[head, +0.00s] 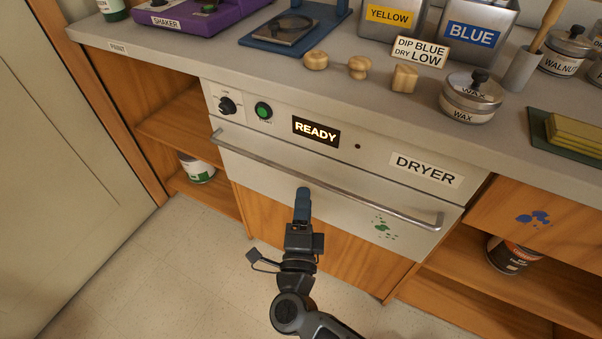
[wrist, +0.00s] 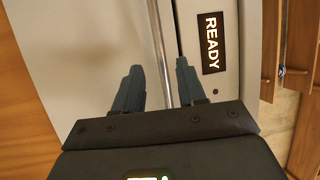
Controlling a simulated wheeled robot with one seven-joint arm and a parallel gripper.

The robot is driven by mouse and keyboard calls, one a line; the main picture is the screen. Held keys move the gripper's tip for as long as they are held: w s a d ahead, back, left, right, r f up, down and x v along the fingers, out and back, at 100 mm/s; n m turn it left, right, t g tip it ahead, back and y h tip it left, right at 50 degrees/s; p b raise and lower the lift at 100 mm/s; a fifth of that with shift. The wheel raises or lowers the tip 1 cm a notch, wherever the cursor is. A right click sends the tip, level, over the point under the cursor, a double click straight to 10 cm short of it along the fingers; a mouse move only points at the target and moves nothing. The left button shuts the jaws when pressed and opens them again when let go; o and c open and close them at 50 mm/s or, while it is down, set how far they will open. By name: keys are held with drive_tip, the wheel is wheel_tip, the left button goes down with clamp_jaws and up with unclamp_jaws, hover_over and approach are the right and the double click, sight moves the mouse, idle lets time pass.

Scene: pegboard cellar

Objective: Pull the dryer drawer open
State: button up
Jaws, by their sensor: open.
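The dryer drawer (head: 260,172) is a pale metal front below the panel marked READY and DRYER, and it looks shut. Its long bar handle (head: 355,188) runs across the front's top. My gripper (head: 303,192) is in front of the drawer near the handle's middle. In the wrist view my gripper (wrist: 158,72) is open, its blue fingers on either side of the handle bar (wrist: 160,50). The bar passes between the fingers, nearer the right one. I cannot tell whether either finger touches it.
The panel above has a black knob (head: 228,105), a green button (head: 263,110) and a READY display (head: 316,131). The counter (head: 350,105) above holds wooden knobs, a WAX jar (head: 470,98) and bins. Open shelves flank the dryer. Floor (head: 190,250) is clear at left.

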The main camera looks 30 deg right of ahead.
sight(306, 176)
drive_tip(key=x, duration=0.6)
drive_tip(key=shift+w+d+r, duration=0.1)
drive_tip(key=shift+w+d, duration=0.05)
drive_tip(key=shift+w, duration=0.1)
drive_tip(key=shift+c, duration=0.3)
clamp_jaws()
